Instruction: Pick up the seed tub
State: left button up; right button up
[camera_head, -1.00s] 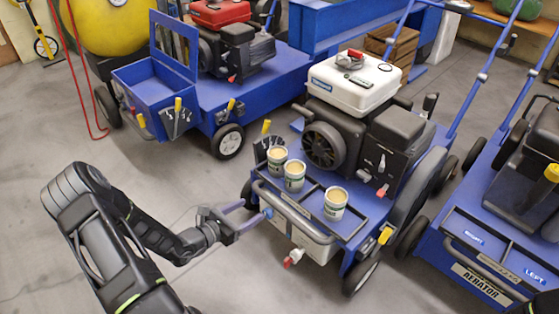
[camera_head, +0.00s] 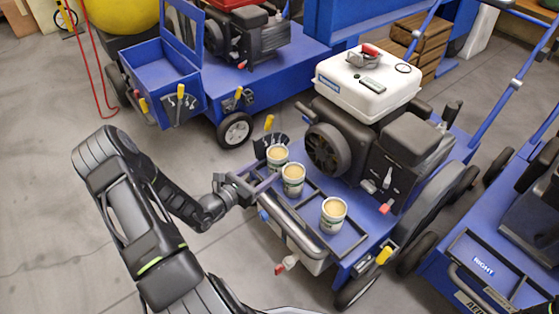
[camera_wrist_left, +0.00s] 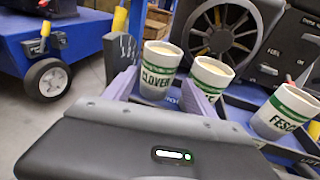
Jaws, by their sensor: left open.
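Three white tubs with green bands and tan tops stand upright in the blue front tray (camera_head: 312,237) of the middle machine. The back-left tub (camera_head: 277,157) reads CLOVER in the left wrist view (camera_wrist_left: 158,70). The middle tub (camera_head: 292,179) also shows there (camera_wrist_left: 211,76), its label mostly hidden by a finger. The front-right tub (camera_head: 333,214) has a label starting FESC in the wrist view (camera_wrist_left: 285,113). My left gripper (camera_head: 267,184) is open and empty at the tray's left edge, close to the tubs. In the wrist view, the CLOVER tub appears between its lavender fingers, beyond them. My right gripper is not seen.
A grey bar (camera_head: 290,222) runs along the tray's front. A black engine with a white tank (camera_head: 368,82) rises behind the tubs. Another blue machine (camera_head: 480,262) stands at right, and one with an open box (camera_head: 160,75) at back left. Floor at left is clear.

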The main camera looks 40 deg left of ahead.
aim_at(271, 166)
pick_arm(q)
jog(key=shift+w+d+f+b, duration=0.1)
jog(key=shift+w+f+b, duration=0.1)
jog(key=shift+w+b, duration=0.45)
jog(key=shift+w+f, duration=0.1)
jog(key=shift+w, duration=0.55)
jog(key=w+b, duration=0.1)
jog(key=w, duration=0.1)
jog(key=w+b, duration=0.1)
jog(key=w, duration=0.1)
jog(key=shift+d+f, duration=0.15)
jog(key=shift+f, duration=0.25)
jog(key=shift+w+b, duration=0.4)
jog(key=shift+w, duration=0.15)
jog(key=shift+r, duration=0.1)
jog(key=shift+c, duration=0.3)
